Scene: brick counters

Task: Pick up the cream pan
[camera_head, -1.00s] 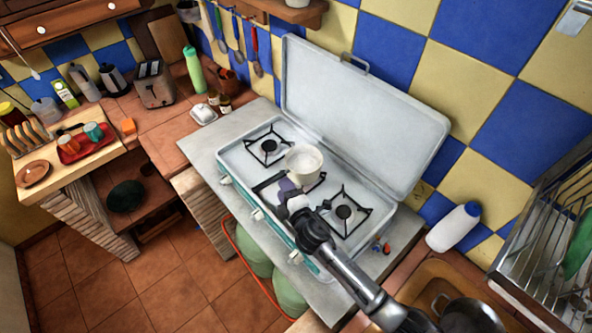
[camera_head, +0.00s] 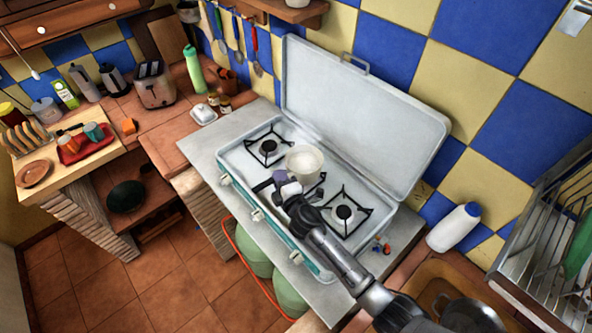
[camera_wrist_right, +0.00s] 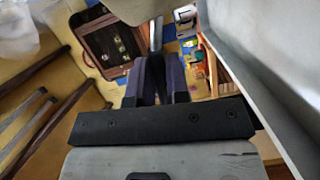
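The cream pan (camera_head: 304,161) is upright over the middle burner of the white stove (camera_head: 232,160). My right gripper (camera_head: 280,178) is at the pan's near left side. In the right wrist view the pan's pale body (camera_wrist_right: 150,9) shows at the top edge, and its dark handle (camera_wrist_right: 156,35) runs down between the purple-grey fingers (camera_wrist_right: 160,75). The fingers are close together, with the handle between them. Whether the pan still touches the burner grate cannot be told. My left gripper is not in view.
The stove's raised lid (camera_head: 365,110) stands behind the pan. Bare burners lie to either side. A white bottle (camera_head: 454,228) and a dark pan (camera_head: 470,314) in the sink are at the right. The grey counter left of the stove is mostly clear.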

